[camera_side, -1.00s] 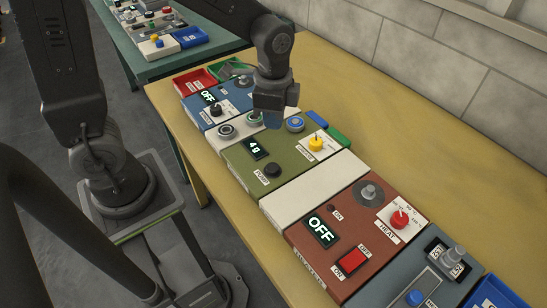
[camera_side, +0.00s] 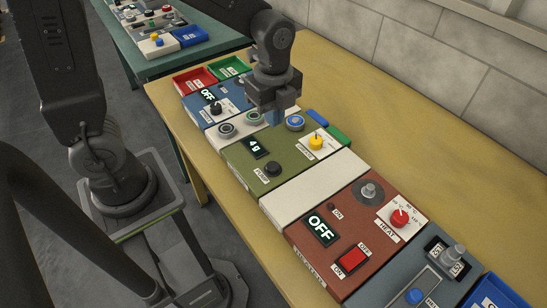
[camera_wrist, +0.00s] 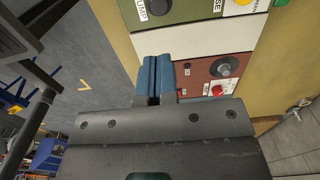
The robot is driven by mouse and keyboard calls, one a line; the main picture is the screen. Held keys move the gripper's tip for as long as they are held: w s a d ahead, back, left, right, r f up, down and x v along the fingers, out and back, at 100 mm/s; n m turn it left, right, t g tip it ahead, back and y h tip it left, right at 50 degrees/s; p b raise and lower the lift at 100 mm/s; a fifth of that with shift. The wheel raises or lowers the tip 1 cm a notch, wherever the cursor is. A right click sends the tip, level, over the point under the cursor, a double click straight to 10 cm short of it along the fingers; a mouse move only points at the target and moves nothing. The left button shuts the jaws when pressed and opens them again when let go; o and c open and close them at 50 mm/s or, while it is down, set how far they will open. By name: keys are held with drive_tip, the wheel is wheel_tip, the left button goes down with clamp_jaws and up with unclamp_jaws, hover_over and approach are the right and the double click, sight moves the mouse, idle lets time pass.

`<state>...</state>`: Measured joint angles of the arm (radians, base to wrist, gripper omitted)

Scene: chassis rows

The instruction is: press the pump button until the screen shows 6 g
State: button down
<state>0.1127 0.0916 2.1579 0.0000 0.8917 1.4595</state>
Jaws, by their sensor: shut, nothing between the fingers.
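The pump button (camera_side: 272,169) is a round black knob on the olive-green panel (camera_side: 232,152), beside the label PUMP. It also shows at the top of the wrist view (camera_wrist: 160,6). The screen (camera_side: 254,148) on the same panel reads 4 g. My gripper (camera_side: 272,122) is shut and empty, above the far part of the green panel and up from the pump button in the side view. In the wrist view its blue fingers (camera_wrist: 158,78) are together. It is apart from the button.
A yellow knob (camera_side: 316,142) sits on the green panel. A red panel (camera_side: 335,235) with a screen reading OFF, a red rocker switch (camera_side: 352,259) and a red HEAT knob (camera_side: 399,218) lies nearer. Red (camera_side: 194,80) and green trays stand at the far end. The wall-side tabletop is clear.

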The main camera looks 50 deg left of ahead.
sight(272, 166)
wheel_tip(272, 166, down, 14)
drive_tip(key=shift+r, duration=0.1)
idle(0.4)
drive_tip(key=shift+s+f, duration=0.15)
drive_tip(key=shift+f, duration=1)
wheel_tip(272, 166, up, 14)
drive_tip(key=shift+w+r, duration=0.25)
idle(0.4)
